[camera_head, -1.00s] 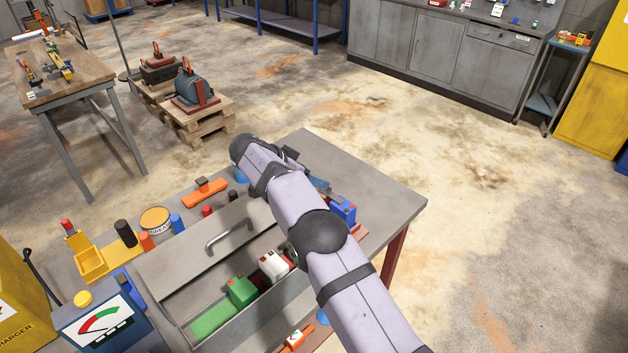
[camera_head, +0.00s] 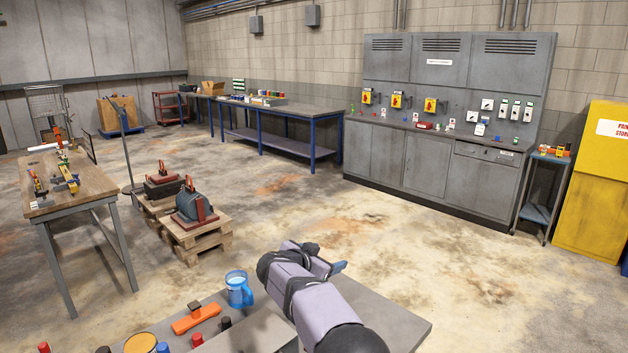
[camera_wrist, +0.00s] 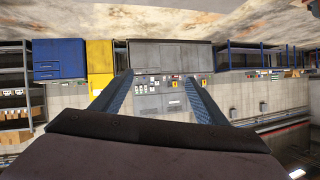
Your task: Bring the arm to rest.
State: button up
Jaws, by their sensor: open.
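My arm reaches in over the grey bench (camera_head: 400,318) from the bottom of the head view. My gripper (camera_head: 336,268) is at its end, over the far part of the bench, and is partly hidden by the wrist. In the wrist view my gripper (camera_wrist: 158,76) has its two blue-grey fingers wide apart. Nothing is between them; only the distant grey control cabinet shows through the gap. The wrist picture is upside down, with the floor at the top.
Beyond lie a pallet (camera_head: 195,240) with machine parts, a wooden workbench (camera_head: 85,185), a control cabinet (camera_head: 440,165) and a yellow cabinet (camera_head: 592,190). The floor between is open.

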notch_tip(320, 180, up, 4)
jog(key=d+n+t+y, duration=0.1)
jog(key=n+t+y, duration=0.1)
jog(key=y, duration=0.1)
jog(key=s+d+f+n+g+y, duration=0.1)
jog(key=s+f, duration=0.5)
jog(key=s, duration=1)
jog(key=s+d+f+n+g+y, duration=0.1)
jog(key=s+d+f+n+g, duration=0.2)
jog(key=s, duration=1.3)
jog(key=s+d+f+n+g+y, duration=0.1)
jog(key=s+d+f+g, duration=0.6)
jog(key=s, duration=0.8)
notch_tip(320, 180, down, 3)
jog(key=shift+s+r+n+g, duration=0.15)
jog(key=shift+s+n+g, duration=0.25)
jog(key=shift+n+g, duration=0.55)
jog(key=shift+m+g, duration=0.25)
jog(key=shift+c, duration=0.7)
